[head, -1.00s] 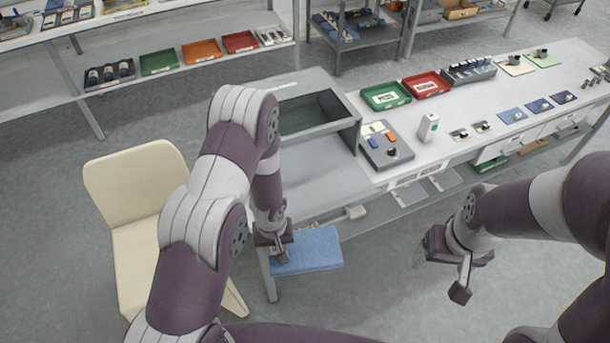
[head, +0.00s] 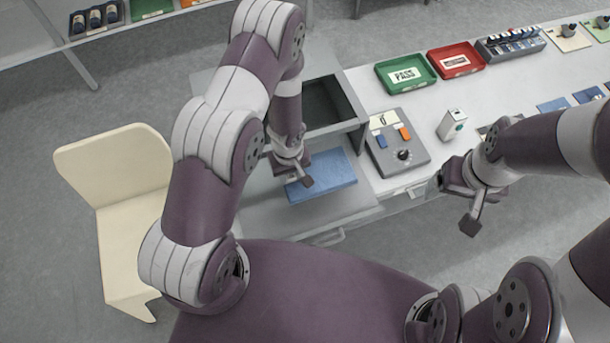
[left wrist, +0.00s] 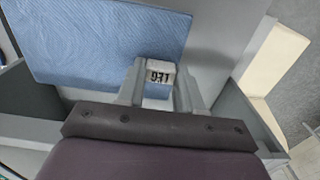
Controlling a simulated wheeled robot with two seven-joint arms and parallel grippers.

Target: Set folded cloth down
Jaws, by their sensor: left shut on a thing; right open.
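The folded cloth (head: 326,178) is a flat blue rectangle. Whether the cloth touches the worktop, I cannot tell. My right gripper (head: 470,205) is open and empty, in front of the bench's front edge at right.
An open grey box (head: 335,105) stands just behind the cloth. A control panel (head: 396,143) with a knob is to its right, with a green PASS tray (head: 405,73) and a red tray (head: 455,60) behind. A cream chair (head: 115,180) stands at left. Bare worktop (head: 270,215) lies in front.

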